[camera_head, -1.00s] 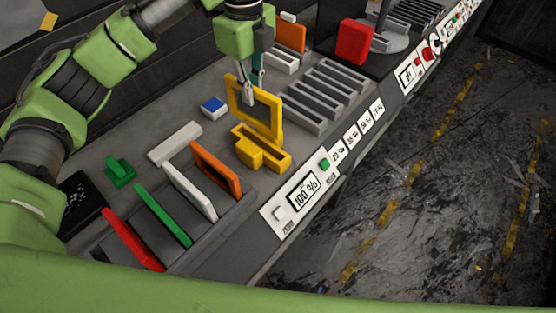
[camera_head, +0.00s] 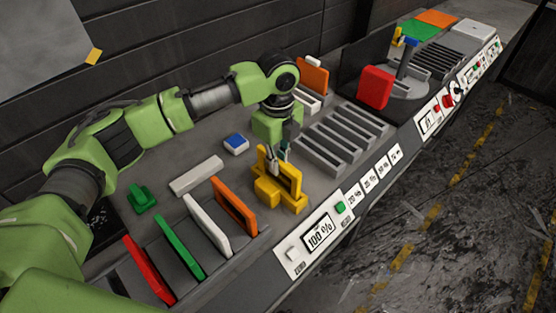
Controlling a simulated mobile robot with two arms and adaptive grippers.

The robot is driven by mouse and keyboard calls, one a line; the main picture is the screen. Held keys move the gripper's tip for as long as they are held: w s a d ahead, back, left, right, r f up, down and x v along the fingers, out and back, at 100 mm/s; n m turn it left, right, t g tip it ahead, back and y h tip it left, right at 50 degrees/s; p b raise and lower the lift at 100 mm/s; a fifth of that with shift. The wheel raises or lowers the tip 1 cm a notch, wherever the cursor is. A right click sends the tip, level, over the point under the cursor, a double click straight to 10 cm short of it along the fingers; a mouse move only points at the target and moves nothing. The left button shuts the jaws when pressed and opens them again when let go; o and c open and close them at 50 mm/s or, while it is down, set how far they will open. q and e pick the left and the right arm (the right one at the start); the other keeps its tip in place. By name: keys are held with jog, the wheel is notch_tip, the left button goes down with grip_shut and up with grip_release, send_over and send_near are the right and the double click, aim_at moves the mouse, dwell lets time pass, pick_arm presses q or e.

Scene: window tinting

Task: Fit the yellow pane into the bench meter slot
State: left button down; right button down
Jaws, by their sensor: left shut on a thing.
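My left gripper (camera_head: 273,163) points down from above and is shut on the pane's upper left edge. The meter's display (camera_head: 319,236) reads 100 %. My right gripper is not in view.
Red, green, white and orange panes (camera_head: 235,206) stand in a rack at the front left. A grey slotted rack (camera_head: 340,140) lies right of the meter. A blue-topped block (camera_head: 236,143), a pale bar (camera_head: 196,176) and a red block (camera_head: 375,87) are nearby.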

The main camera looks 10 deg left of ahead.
pick_arm(q)
jog(key=c, duration=2.1)
grip_release()
jog(key=shift+f, duration=0.1)
notch_tip(320, 180, up, 11)
jog(key=b, duration=0.3)
jog(key=shift+r, duration=0.7)
